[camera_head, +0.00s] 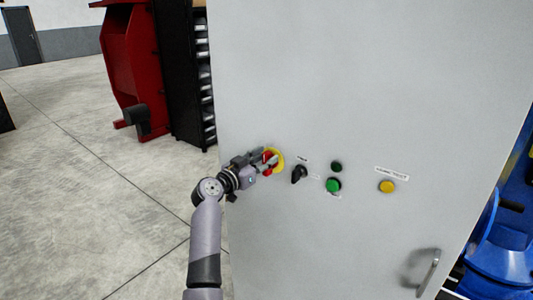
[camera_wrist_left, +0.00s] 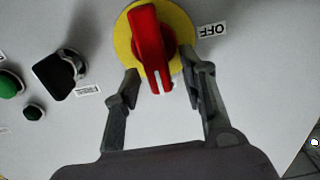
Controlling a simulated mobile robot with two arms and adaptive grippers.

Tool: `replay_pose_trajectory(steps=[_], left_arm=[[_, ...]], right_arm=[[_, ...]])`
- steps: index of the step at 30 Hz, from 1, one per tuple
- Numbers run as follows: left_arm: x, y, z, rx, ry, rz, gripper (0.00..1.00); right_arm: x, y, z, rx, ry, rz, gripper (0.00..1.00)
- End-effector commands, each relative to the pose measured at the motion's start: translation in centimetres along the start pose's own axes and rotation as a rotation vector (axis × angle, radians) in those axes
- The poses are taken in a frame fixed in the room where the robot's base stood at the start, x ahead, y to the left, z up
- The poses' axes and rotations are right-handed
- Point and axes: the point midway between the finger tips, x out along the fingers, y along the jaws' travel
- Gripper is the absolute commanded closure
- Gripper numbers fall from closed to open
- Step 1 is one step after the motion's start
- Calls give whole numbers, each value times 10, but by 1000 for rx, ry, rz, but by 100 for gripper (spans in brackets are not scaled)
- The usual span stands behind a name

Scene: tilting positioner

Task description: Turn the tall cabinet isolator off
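The isolator is a red handle on a round yellow plate (camera_head: 280,158) at the left edge of the tall grey cabinet door (camera_head: 370,80). In the left wrist view the red handle (camera_wrist_left: 149,45) stands over the yellow plate (camera_wrist_left: 122,38), with a white mark at its near end and an "OFF" label (camera_wrist_left: 212,31) to the right. My left gripper (camera_head: 262,160) is at the isolator. In the left wrist view its two fingers (camera_wrist_left: 164,85) are apart, one on each side of the handle's near end, with gaps between. My right gripper is in neither view.
To the isolator's right are a black selector knob (camera_head: 299,174), a green button (camera_head: 333,185), a small dark green button (camera_head: 336,167) and a yellow button (camera_head: 387,187). A door handle (camera_head: 428,272) sits lower right. Open floor (camera_head: 110,200) lies left.

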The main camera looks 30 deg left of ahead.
Motion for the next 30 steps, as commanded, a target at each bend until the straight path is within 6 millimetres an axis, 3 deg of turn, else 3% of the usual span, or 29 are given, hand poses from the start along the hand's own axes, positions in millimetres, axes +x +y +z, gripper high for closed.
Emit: replay_pose_trajectory(steps=[4,13,30], left_arm=[[10,1,-1,-1,0,1,62],[12,0,1,0,-1,1,62],[12,0,0,0,-1,1,99]], right_arm=[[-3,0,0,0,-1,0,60],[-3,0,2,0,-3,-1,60],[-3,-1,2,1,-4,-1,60]])
